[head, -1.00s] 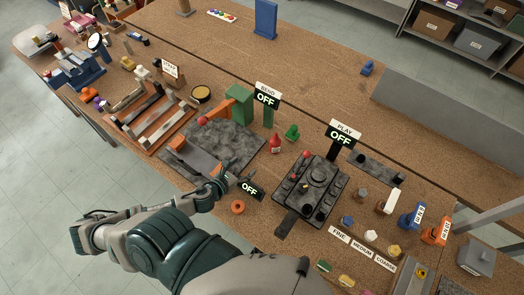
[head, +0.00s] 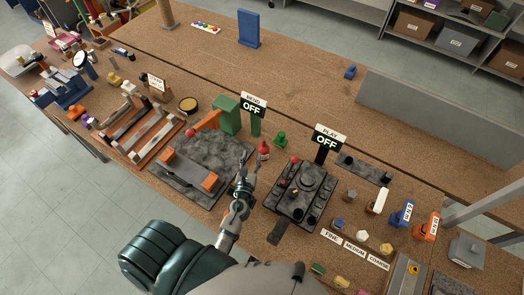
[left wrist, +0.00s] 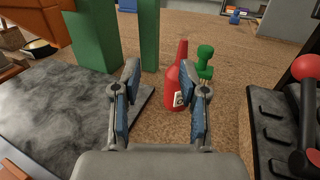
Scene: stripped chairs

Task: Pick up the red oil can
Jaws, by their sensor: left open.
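The red oil can (head: 264,151) stands upright on the brown workbench, just right of the grey slab. In the left wrist view the red oil can (left wrist: 178,90) has a pointed top and a pale label, and stands ahead of the jaws, nearer the right finger, which covers part of it. My left gripper (head: 243,172) is just in front of the can in the head view. Its two fingers (left wrist: 160,85) are apart with nothing held between them. My right gripper is not in view.
A green bottle-like object (head: 281,139) stands close behind the can to the right. Green posts (head: 255,122) under an OFF sign rise behind left. A black machine with red-knobbed levers (head: 304,190) lies to the right, and the grey slab (head: 214,158) to the left.

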